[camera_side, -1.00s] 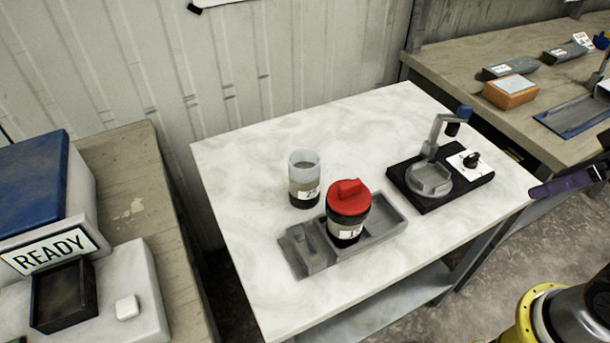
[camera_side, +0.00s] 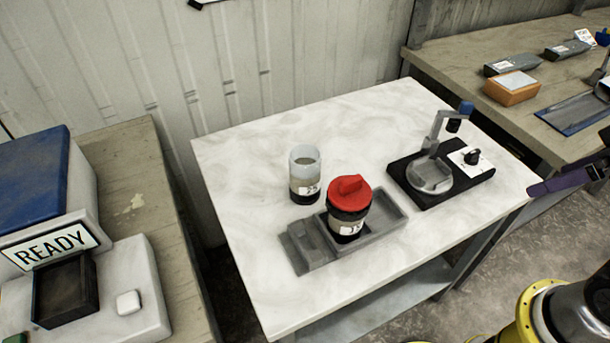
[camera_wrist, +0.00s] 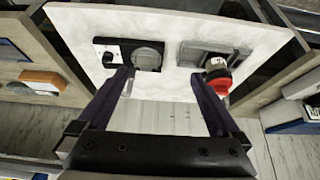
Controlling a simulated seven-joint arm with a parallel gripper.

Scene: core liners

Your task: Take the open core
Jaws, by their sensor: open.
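The open core (camera_side: 304,178) is a clear, lidless cylinder with dark material at the bottom and a white label. It stands upright on the white table, behind the grey tray. A second core with a red lid (camera_side: 349,195) stands upright in the tray; its red lid (camera_wrist: 217,84) also shows in the wrist view beside my right-hand finger. I cannot make out the open core in the wrist view. My gripper (camera_wrist: 164,82) is open and empty, its dark purple fingers wide apart.
The grey tray (camera_side: 385,222) lies near the table's front. A black stand with a round grey cup (camera_side: 428,178) and an upright arm is to its right. The white table (camera_side: 240,175) is clear at left and back. A READY machine (camera_side: 49,247) is at far left.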

